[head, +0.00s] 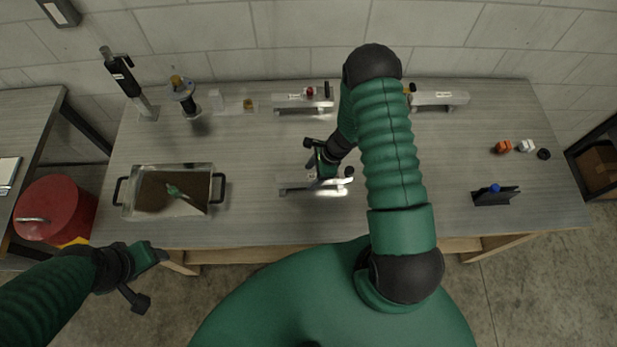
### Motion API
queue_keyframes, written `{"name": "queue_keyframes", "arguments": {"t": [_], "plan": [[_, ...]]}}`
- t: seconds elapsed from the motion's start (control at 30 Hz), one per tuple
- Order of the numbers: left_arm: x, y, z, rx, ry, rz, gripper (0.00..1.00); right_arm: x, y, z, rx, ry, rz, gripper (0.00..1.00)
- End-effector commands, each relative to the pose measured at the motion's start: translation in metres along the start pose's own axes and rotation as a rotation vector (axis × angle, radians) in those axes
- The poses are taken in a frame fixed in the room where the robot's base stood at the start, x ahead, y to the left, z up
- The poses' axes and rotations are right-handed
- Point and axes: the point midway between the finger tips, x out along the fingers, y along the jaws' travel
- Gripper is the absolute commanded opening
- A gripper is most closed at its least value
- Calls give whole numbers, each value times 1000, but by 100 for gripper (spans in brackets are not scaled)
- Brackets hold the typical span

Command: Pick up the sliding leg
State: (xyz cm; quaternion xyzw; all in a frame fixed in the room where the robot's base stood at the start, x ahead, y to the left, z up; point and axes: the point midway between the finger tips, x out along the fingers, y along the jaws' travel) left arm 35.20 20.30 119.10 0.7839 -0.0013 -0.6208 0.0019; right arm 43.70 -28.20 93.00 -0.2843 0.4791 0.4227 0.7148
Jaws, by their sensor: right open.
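A silver aluminium piece (296,184) with a black knob at its right end lies near the middle of the table; it may be the sliding leg, but I cannot tell for sure. My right gripper (318,170) is open over this piece, pointing down at its middle. Whether the fingers touch it or stand around it is hidden. Similar silver pieces lie at the back, one at back centre (292,101) and one at back right (442,98). My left gripper (150,279) is open and empty, in front of the table's left front edge.
A clear tray (213,184) with black handles stands at left. An upright black-and-silver post (124,78) and a round-topped fixture (184,96) stand behind it. Small orange (503,147), white and black parts and a black holder (495,196) lie at right. A red bin (55,208) stands left.

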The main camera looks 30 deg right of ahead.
Motion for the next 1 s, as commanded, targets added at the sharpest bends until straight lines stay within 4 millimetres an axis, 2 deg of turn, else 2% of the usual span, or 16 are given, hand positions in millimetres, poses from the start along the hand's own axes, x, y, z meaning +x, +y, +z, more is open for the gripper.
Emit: {"name": "queue_keyframes", "arguments": {"t": [0.1,0.3,0.77,1.0], "plan": [[-3,0,-1,0,0,0,62,10,0,0,-1,1,1,62],[-2,0,0,1,0,0,62,12,0,0,-2,1,0,60],[-2,0,0,0,0,0,62,11,0,1,-2,0,-1,0],[-2,0,0,0,-1,0,62,11,-1,0,-2,0,-1,0]]}}
